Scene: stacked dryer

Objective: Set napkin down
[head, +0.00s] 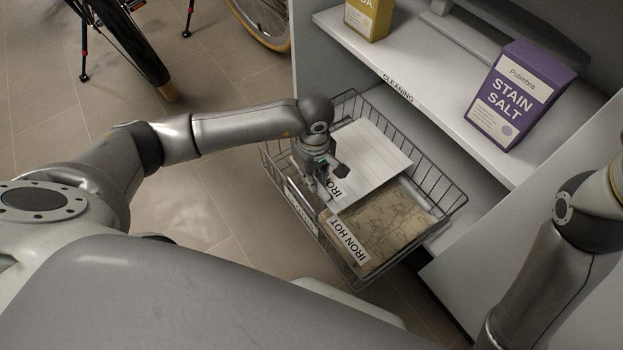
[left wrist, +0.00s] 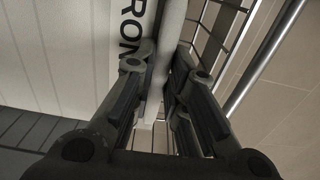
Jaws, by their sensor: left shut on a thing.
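A white napkin with faint stripes (head: 372,158) lies flat or is held low over the left part of a wire basket (head: 448,207). My left gripper (head: 322,172) points down at the napkin's near left edge and is shut on it. In the left wrist view, a pale edge (left wrist: 170,45) runs between the fingers (left wrist: 155,100), with the striped cloth (left wrist: 55,50) to the left. A label reading "IRON", partly hidden, is beside the gripper. Whether the napkin rests fully on the basket floor cannot be told. My right gripper is out of view.
A beige patterned cloth (head: 375,222) lies in the basket's right part, near an "IRON HOT" label (head: 348,240). Above is a white shelf (head: 425,85) with a purple Stain Salt box (head: 520,95) and a yellow box (head: 369,18). A bicycle wheel (head: 262,20) stands behind on the tiled floor.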

